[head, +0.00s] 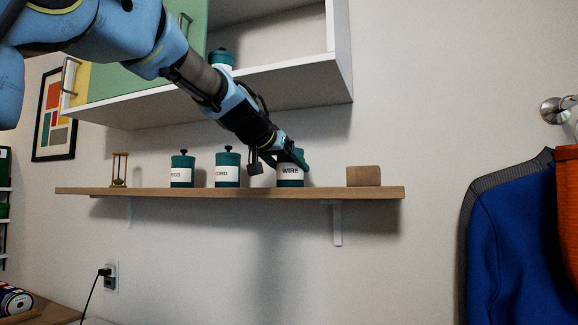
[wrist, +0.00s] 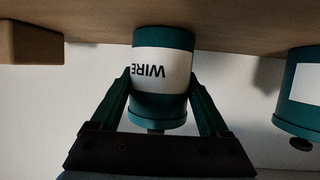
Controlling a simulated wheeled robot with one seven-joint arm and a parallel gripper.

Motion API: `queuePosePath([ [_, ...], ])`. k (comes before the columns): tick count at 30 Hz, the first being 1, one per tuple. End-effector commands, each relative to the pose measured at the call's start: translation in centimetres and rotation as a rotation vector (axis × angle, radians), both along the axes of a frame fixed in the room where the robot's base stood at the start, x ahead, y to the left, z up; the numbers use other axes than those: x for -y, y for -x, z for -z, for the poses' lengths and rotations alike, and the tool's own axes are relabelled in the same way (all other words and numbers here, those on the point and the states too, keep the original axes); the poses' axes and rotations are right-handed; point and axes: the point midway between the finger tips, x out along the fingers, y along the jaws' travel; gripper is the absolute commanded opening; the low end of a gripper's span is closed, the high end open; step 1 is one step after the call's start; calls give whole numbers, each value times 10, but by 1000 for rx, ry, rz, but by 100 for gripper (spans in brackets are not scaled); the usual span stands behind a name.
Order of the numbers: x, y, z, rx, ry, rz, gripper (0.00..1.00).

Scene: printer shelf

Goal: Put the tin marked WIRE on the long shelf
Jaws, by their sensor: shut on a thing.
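The teal tin marked WIRE (head: 290,172) stands upright at the long wooden shelf (head: 240,192), between the CORD tin and a brown block. Its base appears to touch the shelf top. My gripper (head: 281,160) reaches down to it from the upper left and is shut on it. In the wrist view the WIRE tin (wrist: 163,72) appears upside down between the two fingers of my gripper (wrist: 160,95), its base against the shelf (wrist: 240,22). Part of the tin's lid is hidden behind the fingers in the head view.
On the shelf stand the CORD tin (head: 227,170), another teal tin (head: 182,170), an hourglass (head: 119,169) and a brown block (head: 363,176). A wall cabinet (head: 230,100) hangs above with a further teal tin (head: 221,58). Narrow free room lies on both sides of the WIRE tin.

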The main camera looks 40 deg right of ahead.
Motion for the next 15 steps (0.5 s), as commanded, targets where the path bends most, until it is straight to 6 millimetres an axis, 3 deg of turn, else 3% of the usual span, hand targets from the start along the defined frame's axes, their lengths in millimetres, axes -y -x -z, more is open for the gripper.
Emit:
queuePosePath([
  [3,0,0,4,0,1,0,22],
  [4,0,0,3,0,0,0,81],
  [9,0,0,3,0,0,0,100],
  [15,0,0,2,0,0,0,100],
])
